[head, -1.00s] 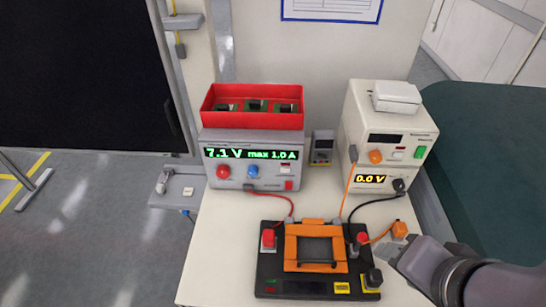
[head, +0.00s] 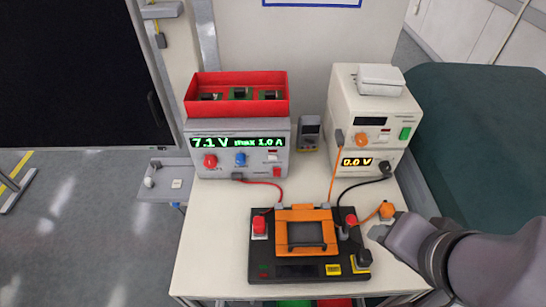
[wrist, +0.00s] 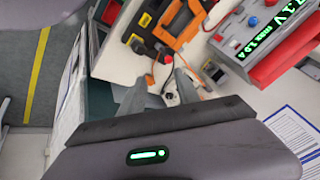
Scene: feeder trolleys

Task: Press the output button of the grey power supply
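The grey power supply (head: 226,173) stands at the back left of the white table, its green display reading 7.1 V max 1.0 A. Its front has a red knob (head: 210,160), a blue knob (head: 240,159), a small white switch (head: 272,157) and a red button (head: 277,172) at lower right. Which of these is the output button I cannot read. The supply also shows tilted at upper right in the wrist view (wrist: 233,47). My gripper (head: 376,234) is at the table's right, well apart from the supply. In the wrist view its fingers (wrist: 160,88) are spread and empty.
A red tray (head: 205,108) with green boards sits on the grey supply. A cream supply (head: 343,110) showing 0.0 V stands at right, a handheld meter (head: 309,132) between. A black fixture (head: 262,261) with an orange clamp and cables occupies the front.

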